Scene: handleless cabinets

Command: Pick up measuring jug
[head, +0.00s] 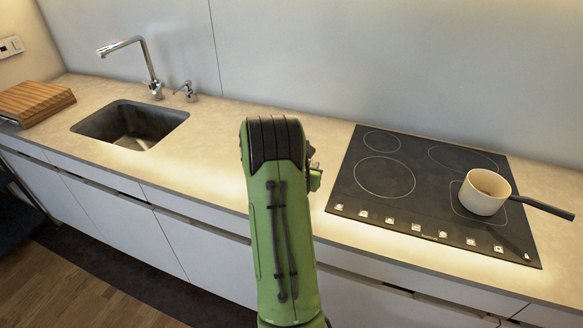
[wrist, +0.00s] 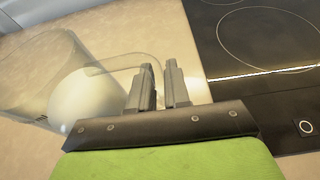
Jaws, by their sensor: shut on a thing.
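The measuring jug (wrist: 40,70) is clear and glass-like, at the left of the wrist view. Its handle (wrist: 112,62) runs right toward my gripper (wrist: 162,78). The two grey fingers are shut on the handle, with a narrow gap between them. A pale, whitish round shape shows through or inside the jug; I cannot tell what it is. In the head view my green arm hides the jug and the gripper's fingers. I cannot tell whether the jug touches the counter.
A black cooktop (head: 345,185) lies right of my arm, with a cream pot (head: 482,192) on it whose dark handle points right. A sink (head: 128,124) with a tap (head: 148,62) and a wooden board (head: 36,100) are at the left. Counter between sink and arm is clear.

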